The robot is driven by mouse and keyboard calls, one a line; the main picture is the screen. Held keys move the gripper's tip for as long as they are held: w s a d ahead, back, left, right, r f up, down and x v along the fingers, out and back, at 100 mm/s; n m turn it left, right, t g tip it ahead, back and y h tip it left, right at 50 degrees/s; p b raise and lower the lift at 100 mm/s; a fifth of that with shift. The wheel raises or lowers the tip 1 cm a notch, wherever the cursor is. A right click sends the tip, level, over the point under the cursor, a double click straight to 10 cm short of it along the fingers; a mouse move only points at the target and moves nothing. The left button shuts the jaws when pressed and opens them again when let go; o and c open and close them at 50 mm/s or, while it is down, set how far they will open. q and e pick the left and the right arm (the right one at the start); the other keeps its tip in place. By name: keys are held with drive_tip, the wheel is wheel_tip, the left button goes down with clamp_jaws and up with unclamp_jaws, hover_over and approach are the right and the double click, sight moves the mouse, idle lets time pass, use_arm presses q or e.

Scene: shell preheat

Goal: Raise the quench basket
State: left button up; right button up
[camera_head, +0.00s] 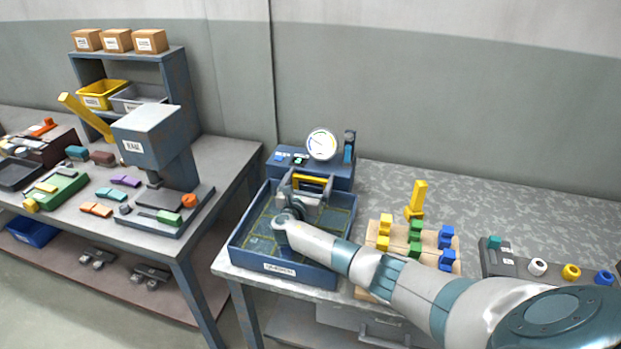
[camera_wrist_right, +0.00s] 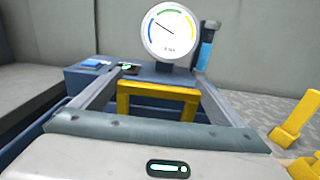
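The blue quench tank (camera_head: 240,250) stands at the left end of the right table. Low inside it shows a dark, grid-like surface with yellowish lines, perhaps the basket (camera_head: 262,226). A yellow handle (camera_head: 313,184) stands at the back of the tank; it also shows in the right wrist view (camera_wrist_right: 157,91). My right gripper (camera_head: 311,177) reaches over the tank. In the right wrist view its two grey fingers (camera_wrist_right: 160,78) are wide apart, one to each side of the handle, with gaps visible. My forearm hides part of the tank. My left gripper is not in view.
A gauge (camera_head: 322,145) on a blue box stands behind the tank. To the right are a wooden rack (camera_head: 398,262) with coloured blocks, a yellow upright piece (camera_head: 417,200) and a grey tray (camera_head: 497,258). A press (camera_head: 158,145) stands on the left table. The right table's back is clear.

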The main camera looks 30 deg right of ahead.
drive_tip(key=c, duration=0.4)
wheel_tip(320, 180, up, 7)
drive_tip(key=p, duration=0.5)
drive_tip(key=shift+f+p, duration=0.15)
drive_tip(key=shift+p, duration=0.2)
drive_tip(key=shift+w+d, duration=0.1)
drive_tip(key=o, duration=1.1)
drive_tip(key=shift+o, duration=0.5)
